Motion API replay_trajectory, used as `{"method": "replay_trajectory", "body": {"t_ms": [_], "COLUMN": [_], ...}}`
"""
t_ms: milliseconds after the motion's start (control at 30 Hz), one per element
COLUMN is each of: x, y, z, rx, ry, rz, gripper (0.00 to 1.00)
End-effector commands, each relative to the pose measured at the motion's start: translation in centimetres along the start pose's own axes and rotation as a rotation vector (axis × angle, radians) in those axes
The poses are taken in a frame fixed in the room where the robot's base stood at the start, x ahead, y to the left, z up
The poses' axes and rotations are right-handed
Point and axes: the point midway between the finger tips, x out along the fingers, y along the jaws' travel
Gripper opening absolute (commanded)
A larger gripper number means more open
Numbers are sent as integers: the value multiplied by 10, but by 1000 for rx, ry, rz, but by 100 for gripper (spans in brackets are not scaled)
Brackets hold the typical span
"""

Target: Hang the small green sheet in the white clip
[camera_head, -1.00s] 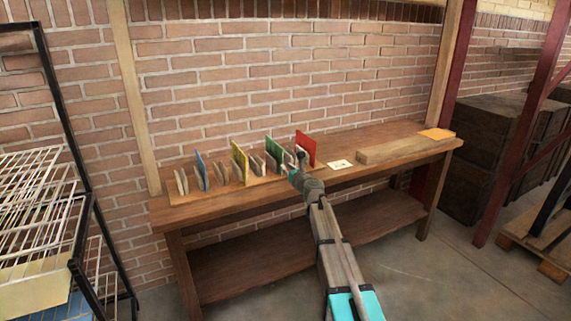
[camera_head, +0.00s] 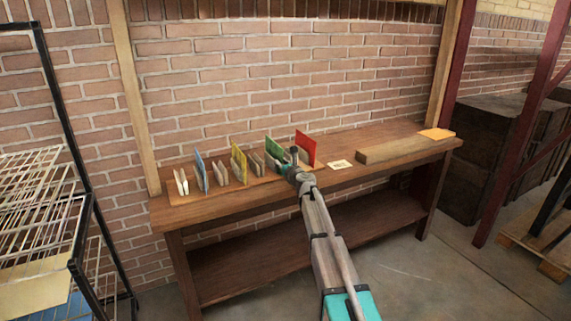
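A small green sheet (camera_head: 274,149) stands upright in the row of clips on the wooden bench, left of the red sheet. My gripper (camera_head: 291,159) is at the green sheet's right side, partly in front of its lower edge. The fingers are small and partly blend with the clips, so I cannot tell whether they touch or hold the sheet. A pale, whitish clip (camera_head: 181,181) stands at the far left end of the row, with no sheet visible in it.
The row stands on a wooden bench (camera_head: 240,203) against a brick wall. It also holds a blue sheet (camera_head: 201,171), a yellow sheet (camera_head: 239,162) and a red sheet (camera_head: 306,149). Right are a small white card (camera_head: 340,164), a wooden beam (camera_head: 400,149) and an orange sheet (camera_head: 436,134). A wire rack (camera_head: 40,215) stands left.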

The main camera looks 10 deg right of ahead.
Motion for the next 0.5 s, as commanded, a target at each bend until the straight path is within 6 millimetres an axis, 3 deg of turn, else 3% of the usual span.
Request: {"method": "replay_trajectory", "body": {"t_ms": [267,500], "x": [0,0], "y": [0,0], "z": [0,0], "rx": [0,0], "ry": [0,0], "rz": [0,-1], "gripper": [0,0]}}
